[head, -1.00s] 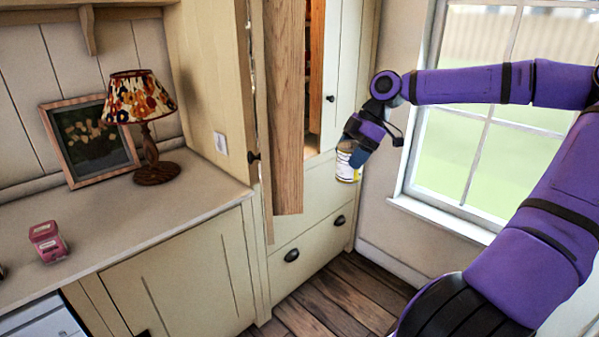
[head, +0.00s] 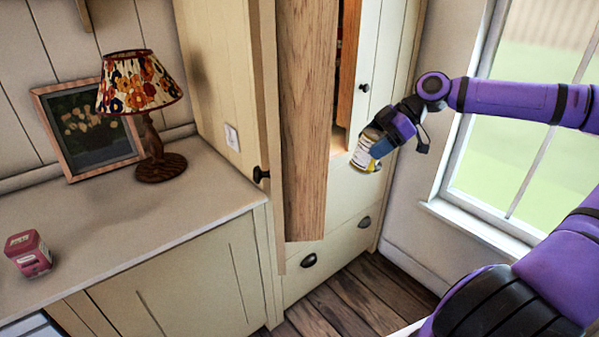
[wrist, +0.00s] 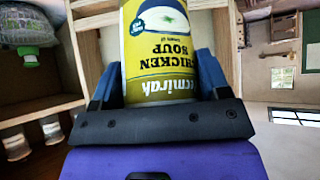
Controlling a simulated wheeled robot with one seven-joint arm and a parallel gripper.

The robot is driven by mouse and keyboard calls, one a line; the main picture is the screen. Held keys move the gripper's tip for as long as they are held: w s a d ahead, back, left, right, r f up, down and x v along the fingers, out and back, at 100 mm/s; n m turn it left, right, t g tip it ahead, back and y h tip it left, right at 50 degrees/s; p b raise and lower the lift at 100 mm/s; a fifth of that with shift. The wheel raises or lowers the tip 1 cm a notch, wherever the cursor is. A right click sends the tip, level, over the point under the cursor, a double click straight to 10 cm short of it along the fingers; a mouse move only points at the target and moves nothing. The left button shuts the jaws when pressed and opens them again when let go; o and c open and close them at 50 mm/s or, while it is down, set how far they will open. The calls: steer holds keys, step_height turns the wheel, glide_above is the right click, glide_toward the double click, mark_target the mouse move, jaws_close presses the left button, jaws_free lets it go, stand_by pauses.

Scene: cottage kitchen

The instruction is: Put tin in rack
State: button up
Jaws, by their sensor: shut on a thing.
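The tin (head: 371,151) is a white and yellow can; its label reads "Chicken Soup" in the wrist view (wrist: 158,50). My gripper (head: 382,140) is shut on the tin, with one blue finger on each side of it in the wrist view (wrist: 160,75). In the head view the tin is held tilted in front of the tall cream cupboard, beside its narrow opening. A wooden rack (wrist: 85,75) with shelves shows behind the tin in the wrist view. In the head view the open door hides most of the cupboard's inside.
An open wooden door (head: 306,120) stands left of my gripper. The window (head: 530,120) is to the right. A lamp (head: 140,100), a picture frame (head: 85,130) and a pink box (head: 28,254) stand on the counter (head: 120,235). Jars (wrist: 50,128) stand in the rack.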

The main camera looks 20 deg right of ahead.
steer(key=w+a, duration=0.3)
steer(key=a, duration=1.2)
steer(key=shift+w+a+f, duration=0.1)
steer(key=shift+a+f, duration=0.1)
steer(key=shift+f, duration=0.65)
steer(key=shift+w+a+f, duration=0.1)
steer(key=shift+a+f, duration=0.1)
steer(key=shift+f, duration=0.7)
steer(key=shift+w+a+f, duration=0.1)
steer(key=shift+a+f, duration=0.1)
steer(key=shift+f, duration=0.65)
steer(key=shift+a+f, duration=0.15)
steer(key=shift+f, duration=0.1)
steer(key=shift+w+a+r+g+h, duration=0.1)
steer(key=shift+w+a+g+h, duration=0.2)
steer(key=shift+h, duration=0.55)
steer(key=shift+s+a+r+g+h, duration=0.1)
steer(key=shift+a+h, duration=0.25)
steer(key=shift+h, duration=0.5)
steer(key=shift+f, duration=0.85)
steer(key=o, duration=1.1)
